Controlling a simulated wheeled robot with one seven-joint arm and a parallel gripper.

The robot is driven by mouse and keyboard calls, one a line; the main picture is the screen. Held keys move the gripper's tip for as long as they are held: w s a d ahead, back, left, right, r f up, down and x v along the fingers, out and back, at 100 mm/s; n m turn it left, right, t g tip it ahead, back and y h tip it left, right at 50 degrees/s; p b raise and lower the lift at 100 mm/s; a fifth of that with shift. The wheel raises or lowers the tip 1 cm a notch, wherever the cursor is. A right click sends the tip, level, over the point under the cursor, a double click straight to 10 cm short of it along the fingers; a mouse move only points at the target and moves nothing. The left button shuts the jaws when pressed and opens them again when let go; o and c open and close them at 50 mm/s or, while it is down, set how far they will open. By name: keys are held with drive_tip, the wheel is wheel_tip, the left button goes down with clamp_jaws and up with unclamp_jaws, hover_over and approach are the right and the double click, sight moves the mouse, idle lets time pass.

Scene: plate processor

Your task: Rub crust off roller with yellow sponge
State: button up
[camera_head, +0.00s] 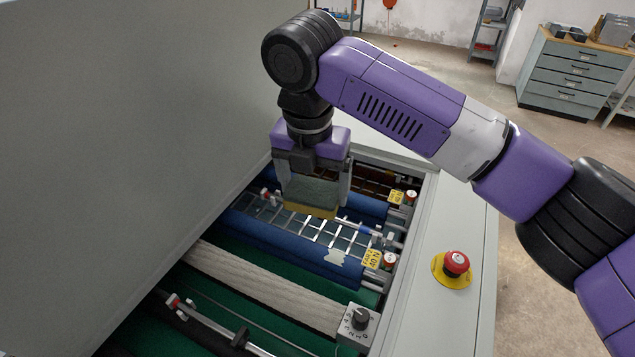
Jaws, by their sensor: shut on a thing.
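My gripper (312,183) points down into the open plate processor and is shut on a sponge (310,211). The sponge has a green-grey upper part and a yellow lower edge. It is held above the blue rollers and the metal grid between them; I cannot tell whether it touches anything. The nearer blue roller (285,245) bears a pale, ragged patch of crust (335,257) toward its right end, to the right of and nearer than the sponge. A farther blue roller (362,205) is partly hidden behind my gripper.
A grey raised cover (120,120) walls off the left side. A red emergency button (456,263) stands on the right rim. A control knob (359,318) sits near a beige roller (262,285). Yellow tags and red knobs line the rollers' right ends.

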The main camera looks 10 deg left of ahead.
wheel_tip(320, 180, down, 7)
drive_tip(key=b, duration=0.6)
drive_tip(key=shift+b, duration=0.3)
drive_tip(key=shift+r, duration=0.1)
